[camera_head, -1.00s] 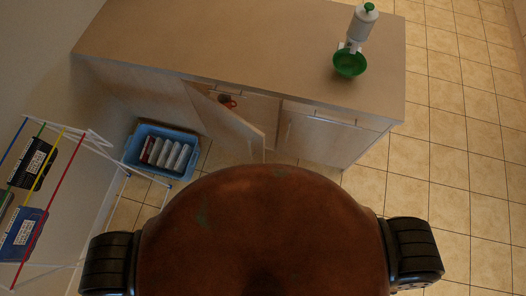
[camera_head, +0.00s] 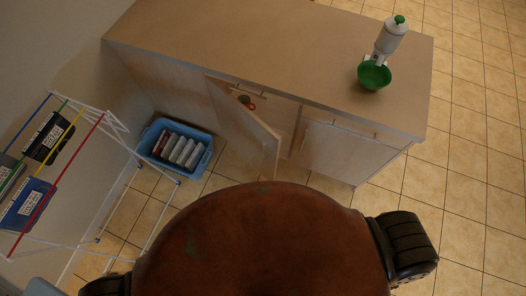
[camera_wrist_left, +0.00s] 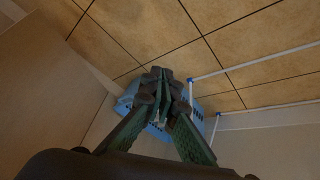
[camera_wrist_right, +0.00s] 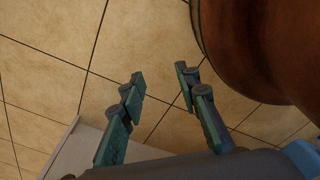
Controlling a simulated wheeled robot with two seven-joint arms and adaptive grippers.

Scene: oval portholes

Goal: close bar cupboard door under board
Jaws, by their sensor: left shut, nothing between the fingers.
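The bar cupboard door (camera_head: 246,124) stands ajar under the wooden board (camera_head: 270,50), swung out from its cabinet in the head view. A dark and reddish item (camera_head: 246,102) shows in the opening behind it. Neither gripper shows in the head view. My left gripper (camera_wrist_left: 160,78) is shut and empty in the left wrist view, with a blue crate behind its tips. My right gripper (camera_wrist_right: 160,80) is open and empty in the right wrist view, above the tiled floor. Neither gripper touches the door.
A closed cupboard door (camera_head: 335,147) is right of the open one. A blue crate (camera_head: 178,148) with several packages stands on the floor left of the door. A dispenser (camera_head: 388,38) and green bowl (camera_head: 373,75) stand on the board.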

